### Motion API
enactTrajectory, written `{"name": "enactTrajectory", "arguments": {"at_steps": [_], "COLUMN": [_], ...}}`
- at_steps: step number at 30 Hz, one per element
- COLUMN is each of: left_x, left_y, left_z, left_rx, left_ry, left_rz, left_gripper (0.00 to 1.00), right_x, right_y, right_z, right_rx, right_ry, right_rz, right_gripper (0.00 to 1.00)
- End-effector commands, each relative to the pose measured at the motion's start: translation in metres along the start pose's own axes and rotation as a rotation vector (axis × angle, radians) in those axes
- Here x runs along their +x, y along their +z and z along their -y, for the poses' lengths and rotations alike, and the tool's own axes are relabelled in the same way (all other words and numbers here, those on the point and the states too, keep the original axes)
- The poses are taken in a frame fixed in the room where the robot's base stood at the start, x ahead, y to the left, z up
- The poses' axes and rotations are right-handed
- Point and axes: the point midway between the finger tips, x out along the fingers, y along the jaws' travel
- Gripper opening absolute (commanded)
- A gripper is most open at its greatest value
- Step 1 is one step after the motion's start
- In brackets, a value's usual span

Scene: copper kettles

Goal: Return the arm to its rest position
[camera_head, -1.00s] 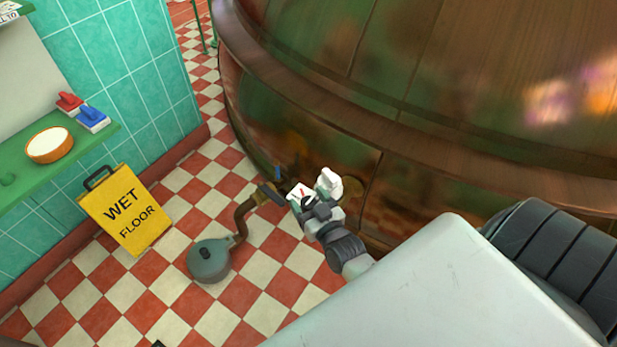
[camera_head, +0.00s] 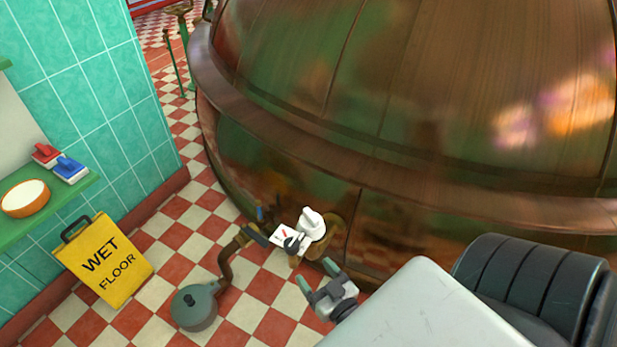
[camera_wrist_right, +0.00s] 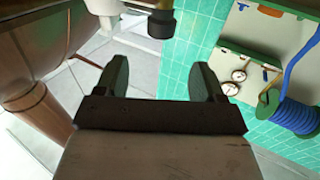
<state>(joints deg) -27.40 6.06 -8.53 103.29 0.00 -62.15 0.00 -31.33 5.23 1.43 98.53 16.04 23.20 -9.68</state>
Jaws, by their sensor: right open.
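My right gripper (camera_head: 316,274) is open and empty in the head view. It is just below and to the right of a brass valve fitting with a white knob (camera_head: 312,222), apart from it. In the right wrist view the two fingers (camera_wrist_right: 158,72) are spread wide with nothing between them. A dark round knob (camera_wrist_right: 160,24) on a pale part shows beyond the fingertips there. My left gripper is in neither view.
The large copper kettle (camera_head: 400,80) fills the right. A grey round pan (camera_head: 194,306) on a bent pipe lies left of the valve. A yellow wet floor sign (camera_head: 104,260) and a green shelf (camera_head: 85,188) are left. A blue coil (camera_wrist_right: 296,117) hangs right in the wrist view.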

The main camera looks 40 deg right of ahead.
Motion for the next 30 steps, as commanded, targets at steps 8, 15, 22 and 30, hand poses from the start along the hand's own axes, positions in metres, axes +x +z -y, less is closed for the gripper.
{"name": "enactTrajectory", "arguments": {"at_steps": [8,15,22,30], "left_x": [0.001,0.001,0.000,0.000], "left_y": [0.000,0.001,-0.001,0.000], "left_z": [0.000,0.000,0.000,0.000], "left_rx": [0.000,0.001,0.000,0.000], "left_ry": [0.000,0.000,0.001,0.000], "left_rz": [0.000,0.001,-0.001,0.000], "left_gripper": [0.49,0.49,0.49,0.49], "right_x": [-0.001,-0.001,0.001,-0.015], "right_y": [0.000,0.000,0.014,0.077], "right_z": [0.000,0.000,0.011,0.052], "right_rx": [0.001,0.001,0.001,-0.041], "right_ry": [0.000,0.000,-0.039,-0.179], "right_rz": [-0.001,-0.001,0.098,0.589], "right_gripper": [0.69,0.69,0.69,0.69]}}
